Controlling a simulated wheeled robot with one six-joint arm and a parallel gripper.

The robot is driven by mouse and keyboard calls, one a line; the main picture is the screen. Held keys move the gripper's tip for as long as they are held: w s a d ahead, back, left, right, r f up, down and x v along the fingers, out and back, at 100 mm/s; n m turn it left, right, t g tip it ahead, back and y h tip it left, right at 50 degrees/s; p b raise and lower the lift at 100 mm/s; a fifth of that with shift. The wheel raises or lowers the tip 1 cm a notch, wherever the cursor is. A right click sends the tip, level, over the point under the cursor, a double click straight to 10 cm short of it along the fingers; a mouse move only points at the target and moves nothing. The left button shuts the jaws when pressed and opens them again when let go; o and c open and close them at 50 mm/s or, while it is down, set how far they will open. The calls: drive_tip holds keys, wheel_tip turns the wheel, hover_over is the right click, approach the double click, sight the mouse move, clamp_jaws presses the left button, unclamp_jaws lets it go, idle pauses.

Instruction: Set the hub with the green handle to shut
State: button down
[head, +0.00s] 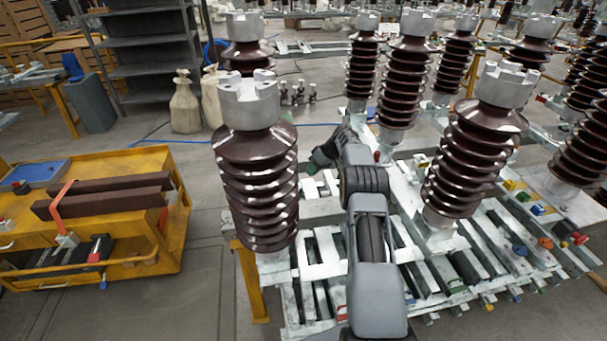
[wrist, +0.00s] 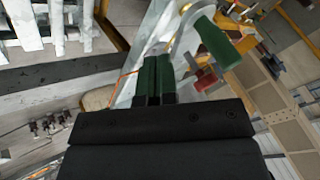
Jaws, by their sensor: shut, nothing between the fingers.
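In the head view my gripper (head: 314,167) is at the end of my arm, just right of the front left insulator. I cannot pick out the green handle there.
A red handle (wrist: 206,78) shows right of my fingers in the wrist view. Tall brown insulators (head: 257,185) (head: 472,155) stand close on both sides of my arm, on a pale slatted frame (head: 318,250). A yellow cart (head: 150,265) stands left, with clear floor between.

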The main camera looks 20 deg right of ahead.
drive_tip(key=a, duration=0.2)
drive_tip(key=s+a+p, duration=0.1)
drive_tip(key=a, duration=0.1)
drive_tip(key=shift+s+f, duration=0.1)
drive_tip(key=shift+s, duration=0.05)
idle(0.4)
